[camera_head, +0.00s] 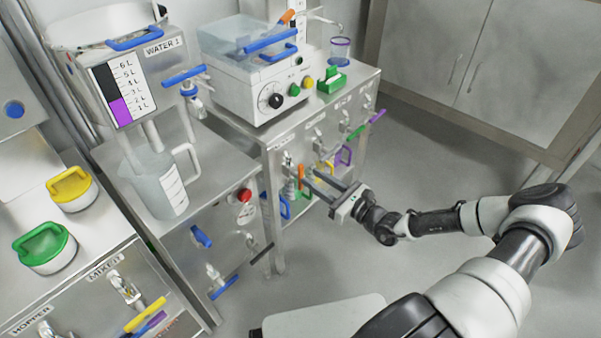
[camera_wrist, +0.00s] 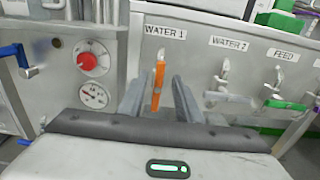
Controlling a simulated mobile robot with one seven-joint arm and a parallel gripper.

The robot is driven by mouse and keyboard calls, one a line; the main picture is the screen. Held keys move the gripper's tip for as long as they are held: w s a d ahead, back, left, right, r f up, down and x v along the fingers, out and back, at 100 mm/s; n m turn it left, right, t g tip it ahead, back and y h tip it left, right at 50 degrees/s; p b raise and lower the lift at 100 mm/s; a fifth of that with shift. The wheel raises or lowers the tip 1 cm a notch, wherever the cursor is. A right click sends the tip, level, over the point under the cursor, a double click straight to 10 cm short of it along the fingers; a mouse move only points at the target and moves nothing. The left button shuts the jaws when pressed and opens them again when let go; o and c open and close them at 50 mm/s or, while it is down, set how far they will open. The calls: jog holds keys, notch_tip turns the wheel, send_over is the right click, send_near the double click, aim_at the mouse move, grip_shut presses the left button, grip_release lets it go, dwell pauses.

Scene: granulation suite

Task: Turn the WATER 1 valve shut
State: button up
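On the bench's front panel, the WATER 1 label (camera_wrist: 166,33) sits above a valve with an orange lever (camera_wrist: 158,84) that hangs straight down. The lever also shows, small, in the head view (camera_head: 301,176). My gripper (camera_wrist: 158,92) is open, with one finger on each side of the lever. A gap shows between the lever and each finger; I cannot tell how far the tips reach past it. In the head view my gripper (camera_head: 304,175) reaches toward the panel from the right. A tank (camera_head: 136,84), also labelled WATER 1, shows a purple level; a blue-handled valve is beside it.
To the right, the WATER 2 valve has a pale lever (camera_wrist: 227,97) and the FEED valve a green one (camera_wrist: 285,104), both roughly level. A red knob (camera_wrist: 87,61) and gauge (camera_wrist: 93,95) are to the left. A jug (camera_head: 160,181) stands on the left bench.

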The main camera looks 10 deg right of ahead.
aim_at(302, 172)
jog(key=b+x, duration=0.1)
jog(key=x, duration=0.5)
jog(key=shift+a, duration=0.1)
jog(key=shift+c, duration=0.4)
grip_shut()
